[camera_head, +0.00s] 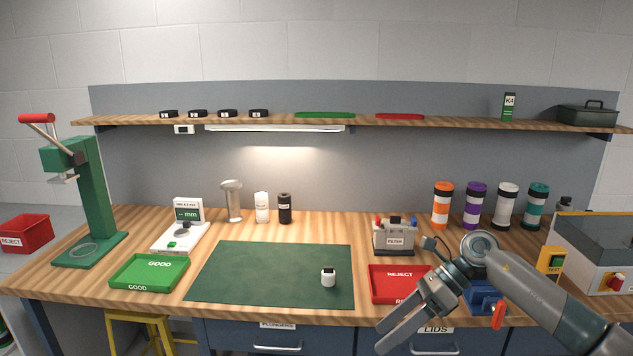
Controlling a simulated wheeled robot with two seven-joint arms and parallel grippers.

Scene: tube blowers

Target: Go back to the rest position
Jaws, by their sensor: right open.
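My right gripper (396,335) is in the lower right of the head view, in front of the bench's front edge near the lids drawer. Its two fingers point down and left and stand apart, with nothing between them. The right arm comes in from the lower right corner and covers part of the bench there. My left gripper is not in view.
The red reject tray (385,291) and a blue item (484,299) are close to the right gripper and arm. The green good tray (148,273) and a green press (92,200) are at left. Most of the mat is clear.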

